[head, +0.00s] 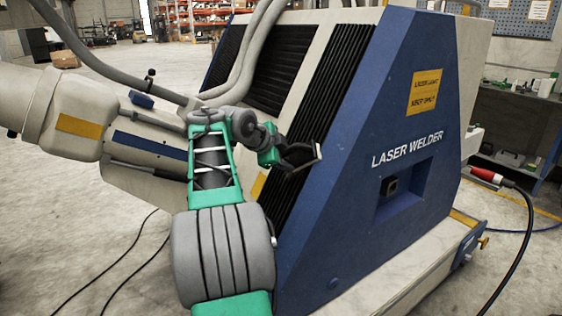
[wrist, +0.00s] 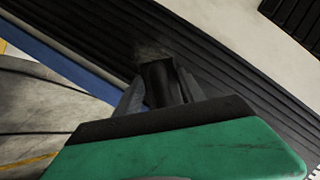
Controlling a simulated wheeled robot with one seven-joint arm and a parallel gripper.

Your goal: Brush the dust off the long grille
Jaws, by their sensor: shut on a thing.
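The long grille (head: 335,92) is a tall band of black slats slanting down the white and blue machine. In the wrist view the grille (wrist: 225,95) runs diagonally across the picture. A small greyish, dusty-looking patch (wrist: 152,50) shows on its slats just beyond my gripper. My gripper (head: 301,158) is in front of the grille's lower half. In the wrist view my gripper (wrist: 160,88) is shut on a dark block-like thing (wrist: 158,76), probably the brush. Its far end is close to the patch; I cannot tell whether it touches. Its bristles are not clear.
A wider grille (head: 282,70) lies left of the long one, across a white strip. The blue side panel (head: 385,130) borders it on the right. Grey hoses (head: 238,75) hang over the machine's left side. Black cables (head: 120,255) lie on the floor.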

